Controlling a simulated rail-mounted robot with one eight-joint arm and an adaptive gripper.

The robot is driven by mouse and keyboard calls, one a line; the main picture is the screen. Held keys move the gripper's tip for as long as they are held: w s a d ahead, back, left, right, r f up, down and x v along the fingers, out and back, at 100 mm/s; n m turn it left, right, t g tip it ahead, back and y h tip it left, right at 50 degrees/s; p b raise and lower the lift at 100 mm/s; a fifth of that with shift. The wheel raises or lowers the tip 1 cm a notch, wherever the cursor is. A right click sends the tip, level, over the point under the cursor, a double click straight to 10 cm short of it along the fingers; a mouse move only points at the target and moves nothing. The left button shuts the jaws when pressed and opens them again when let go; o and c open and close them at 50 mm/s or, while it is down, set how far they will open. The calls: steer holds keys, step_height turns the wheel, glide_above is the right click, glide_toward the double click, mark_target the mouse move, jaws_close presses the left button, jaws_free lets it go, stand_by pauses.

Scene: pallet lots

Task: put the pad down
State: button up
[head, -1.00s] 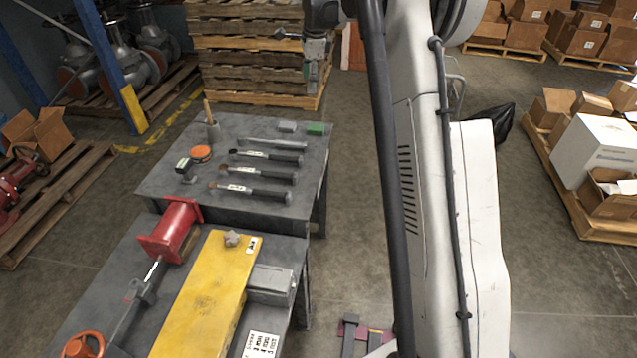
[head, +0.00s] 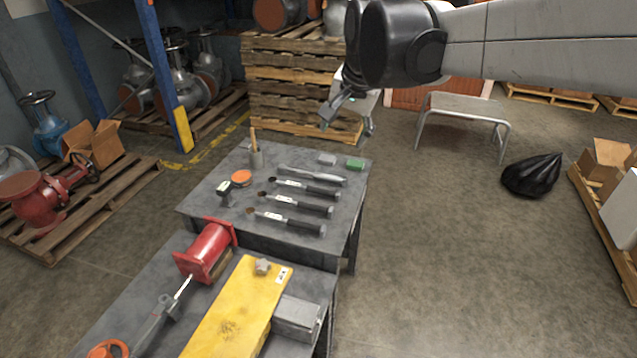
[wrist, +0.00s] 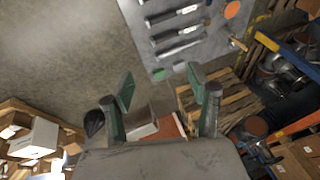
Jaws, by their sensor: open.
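Two small pads lie at the back right corner of the rear grey table (head: 225,210): a green pad (head: 355,164) and, left of it, a grey pad (head: 327,159). I cannot tell which one the task means. Both also show in the wrist view, the green pad (wrist: 155,73) and the grey pad (wrist: 180,67). My gripper (head: 347,122) is in the air beyond that corner, in front of the pallet stack in the head view. In the wrist view my gripper (wrist: 160,86) has its fingers wide apart with nothing between them.
The front table holds a yellow block (head: 235,305) and a red flanged part (head: 207,250). A pallet stack (head: 290,85) stands behind. Open floor lies right.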

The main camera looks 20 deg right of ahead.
steer(key=s+a+f+n+t, duration=0.1)
steer(key=s+f+n, duration=0.3)
steer(key=s, duration=0.5)
steer(key=s+a+f+n+t, duration=0.1)
steer(key=s+a+f+n, duration=0.3)
steer(key=s, duration=0.6)
steer(key=shift+f+n, duration=0.2)
steer(key=shift+n, duration=0.1)
steer(key=shift+r+p, duration=0.3)
steer(key=shift+p, duration=0.05)
steer(key=shift+o, duration=0.5)
